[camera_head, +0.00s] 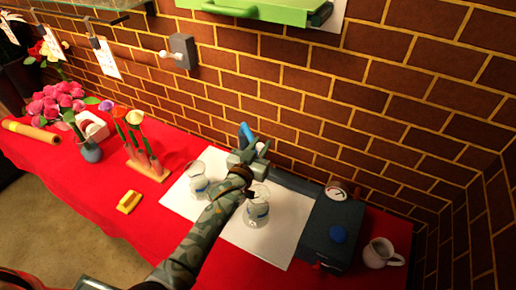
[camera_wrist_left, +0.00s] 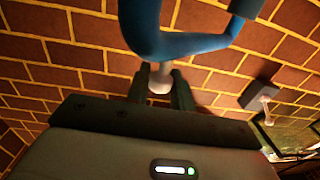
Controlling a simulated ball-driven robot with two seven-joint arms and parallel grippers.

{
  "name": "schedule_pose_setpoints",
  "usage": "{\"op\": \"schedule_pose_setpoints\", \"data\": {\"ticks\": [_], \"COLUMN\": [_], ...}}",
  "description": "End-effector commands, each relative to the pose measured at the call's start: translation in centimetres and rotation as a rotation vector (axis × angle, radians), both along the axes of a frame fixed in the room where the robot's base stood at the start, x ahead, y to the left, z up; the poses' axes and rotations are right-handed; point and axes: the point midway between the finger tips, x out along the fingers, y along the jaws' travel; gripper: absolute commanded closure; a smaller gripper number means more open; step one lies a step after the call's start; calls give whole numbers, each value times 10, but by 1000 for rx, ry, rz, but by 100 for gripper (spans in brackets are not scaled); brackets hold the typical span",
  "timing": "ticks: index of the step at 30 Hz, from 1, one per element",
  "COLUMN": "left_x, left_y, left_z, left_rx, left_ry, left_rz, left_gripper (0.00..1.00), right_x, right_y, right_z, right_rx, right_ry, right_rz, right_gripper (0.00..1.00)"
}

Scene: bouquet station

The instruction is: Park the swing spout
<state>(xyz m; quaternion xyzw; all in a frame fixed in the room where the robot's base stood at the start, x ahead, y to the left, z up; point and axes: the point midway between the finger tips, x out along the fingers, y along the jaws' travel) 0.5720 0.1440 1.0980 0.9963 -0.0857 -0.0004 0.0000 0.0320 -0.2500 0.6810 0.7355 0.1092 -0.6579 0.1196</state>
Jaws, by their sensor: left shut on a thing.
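The swing spout is a blue curved tube (camera_head: 246,132) at the back of the table by the brick wall. It shows large and close in the left wrist view (camera_wrist_left: 150,38), bending to the right. A pale knob (camera_wrist_left: 160,80) sits below the bend, between the two fingers. My left gripper (camera_wrist_left: 160,92) is shut on this knob. In the head view the left hand and forearm hide the lower part of the spout and much of its mount. A dark blue machine (camera_head: 318,228) with a gauge stands to the right. My right gripper is not in view.
Glass vessels stand on a white mat (camera_head: 283,247) on both sides of my left forearm, one left (camera_head: 197,188) and one right (camera_head: 256,213). A white mug (camera_head: 381,254) is far right. A yellow block (camera_head: 128,201) and flower holder (camera_head: 153,172) are left.

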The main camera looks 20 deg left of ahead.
Motion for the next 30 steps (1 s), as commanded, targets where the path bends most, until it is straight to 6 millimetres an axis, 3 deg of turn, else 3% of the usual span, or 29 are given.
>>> {"op": "schedule_pose_setpoints", "data": {"ticks": [3,4,6,17,23,30], "left_x": [0,0,0,-7,-47,-112], "left_y": [0,0,0,2,8,19], "left_z": [0,0,0,0,0,-1], "left_rx": [-1,-1,-1,0,1,1], "left_ry": [0,0,0,0,1,3], "left_rz": [0,0,0,0,0,-1], "left_gripper": [100,72,57,57,57,57], "right_x": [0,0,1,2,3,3], "right_y": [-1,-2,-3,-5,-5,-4], "right_z": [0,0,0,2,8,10], "right_rx": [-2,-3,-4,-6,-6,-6], "right_ry": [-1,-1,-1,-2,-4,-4], "right_rz": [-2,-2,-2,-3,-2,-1], "right_gripper": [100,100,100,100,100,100]}}
